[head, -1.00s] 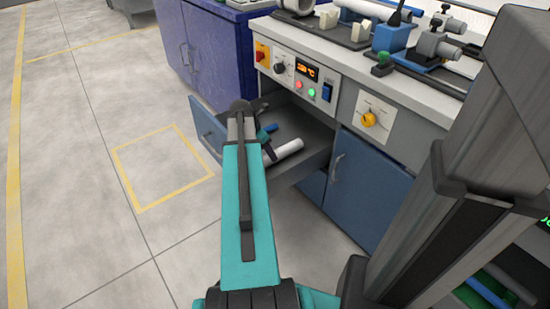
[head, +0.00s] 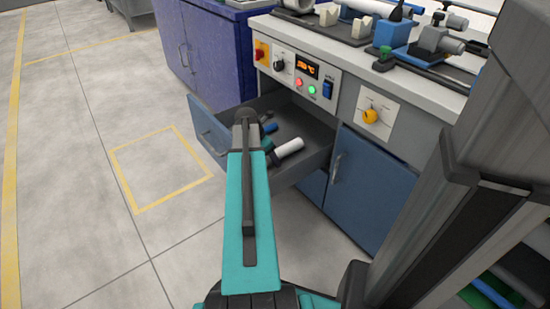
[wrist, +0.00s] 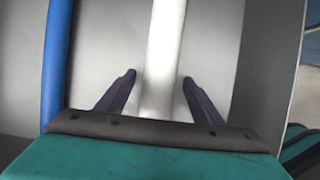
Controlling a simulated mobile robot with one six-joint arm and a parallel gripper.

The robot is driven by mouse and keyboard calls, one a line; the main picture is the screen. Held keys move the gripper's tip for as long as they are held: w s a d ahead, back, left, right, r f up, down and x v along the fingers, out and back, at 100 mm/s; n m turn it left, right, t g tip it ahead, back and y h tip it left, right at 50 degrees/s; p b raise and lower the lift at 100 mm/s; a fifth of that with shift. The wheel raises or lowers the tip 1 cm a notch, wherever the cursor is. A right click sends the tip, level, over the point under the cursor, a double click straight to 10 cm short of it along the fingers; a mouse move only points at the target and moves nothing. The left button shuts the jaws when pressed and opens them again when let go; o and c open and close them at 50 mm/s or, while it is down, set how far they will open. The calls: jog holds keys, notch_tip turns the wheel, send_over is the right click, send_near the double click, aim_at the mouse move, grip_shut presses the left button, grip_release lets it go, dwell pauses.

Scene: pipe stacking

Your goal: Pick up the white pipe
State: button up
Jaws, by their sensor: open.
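The white pipe (head: 288,148) lies in the open drawer of the workbench in the head view, partly hidden by my arm and gripper. In the wrist view the white pipe (wrist: 162,60) runs up the middle of the picture, between my two dark fingers. My gripper (wrist: 160,78) is open, with a finger on each side of the pipe and a gap to it on both sides. I cannot tell how far the fingertips are above or beside the pipe. In the head view my gripper (head: 266,150) is mostly hidden behind my arm.
A blue pipe (wrist: 57,60) lies left of the white one in the drawer. The drawer's side wall (wrist: 272,60) stands to the right. The open drawer (head: 312,160) has a blue front (head: 207,130). The benchtop above holds fixtures (head: 395,35). The floor at left is clear.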

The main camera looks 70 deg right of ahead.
dwell(0.4)
jog(key=c, duration=1.2)
jog(key=shift+r, duration=0.1)
notch_tip(320, 180, up, 18)
jog(key=p, duration=0.7)
